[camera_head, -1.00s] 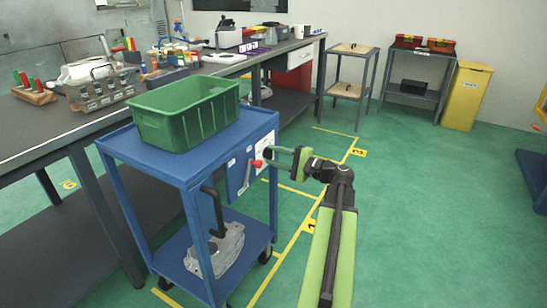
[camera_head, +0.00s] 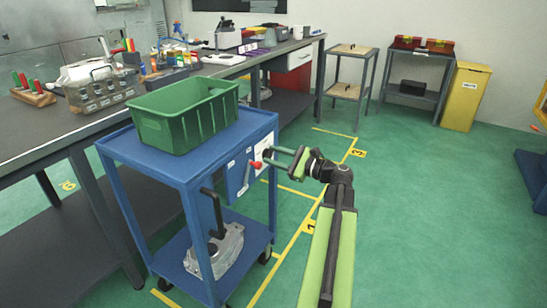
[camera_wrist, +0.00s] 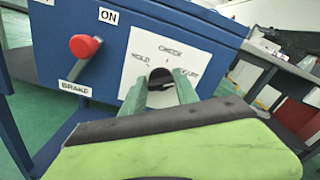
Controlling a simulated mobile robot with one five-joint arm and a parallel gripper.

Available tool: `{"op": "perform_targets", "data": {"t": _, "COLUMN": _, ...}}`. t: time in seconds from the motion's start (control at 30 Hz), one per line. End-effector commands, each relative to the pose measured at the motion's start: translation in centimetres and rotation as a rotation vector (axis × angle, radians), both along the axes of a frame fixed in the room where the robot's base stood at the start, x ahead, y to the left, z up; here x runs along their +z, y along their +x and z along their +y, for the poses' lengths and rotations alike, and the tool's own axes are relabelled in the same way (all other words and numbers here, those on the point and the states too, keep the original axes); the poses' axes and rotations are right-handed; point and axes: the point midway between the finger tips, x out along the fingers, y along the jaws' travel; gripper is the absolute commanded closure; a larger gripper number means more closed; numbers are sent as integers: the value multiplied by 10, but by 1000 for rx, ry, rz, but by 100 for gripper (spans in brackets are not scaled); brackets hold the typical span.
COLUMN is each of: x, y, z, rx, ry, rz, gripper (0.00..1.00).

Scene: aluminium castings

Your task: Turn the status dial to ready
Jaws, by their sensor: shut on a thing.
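The status dial (camera_wrist: 160,79) is a dark round knob on a white plate (camera_wrist: 148,50) on the blue cart's side panel. The plate carries the words HOLD at left and CHECK at top; a third label at right is partly hidden and hard to read. In the head view the dial (camera_head: 267,153) is small, at the cart's right side. My gripper (camera_wrist: 159,85) has its two green fingers on either side of the dial and is shut on it; it also shows in the head view (camera_head: 271,156). The dial's pointer is hidden, so its setting cannot be told.
A red-knobbed brake lever (camera_wrist: 84,46) sits left of the dial, close to my fingers. The blue cart (camera_head: 262,122) carries a green crate (camera_head: 180,130) on top and a metal casting (camera_head: 222,252) below. The green floor (camera_head: 430,220) at right is clear.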

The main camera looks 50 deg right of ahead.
Motion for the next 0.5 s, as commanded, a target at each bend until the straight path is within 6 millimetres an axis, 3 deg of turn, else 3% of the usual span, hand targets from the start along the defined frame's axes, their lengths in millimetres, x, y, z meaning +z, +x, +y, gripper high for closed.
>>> {"op": "perform_targets", "data": {"t": 0.5, "x": -1, "y": -1, "z": -1, "rx": -1, "ry": 35, "rz": 14, "gripper": 100}}
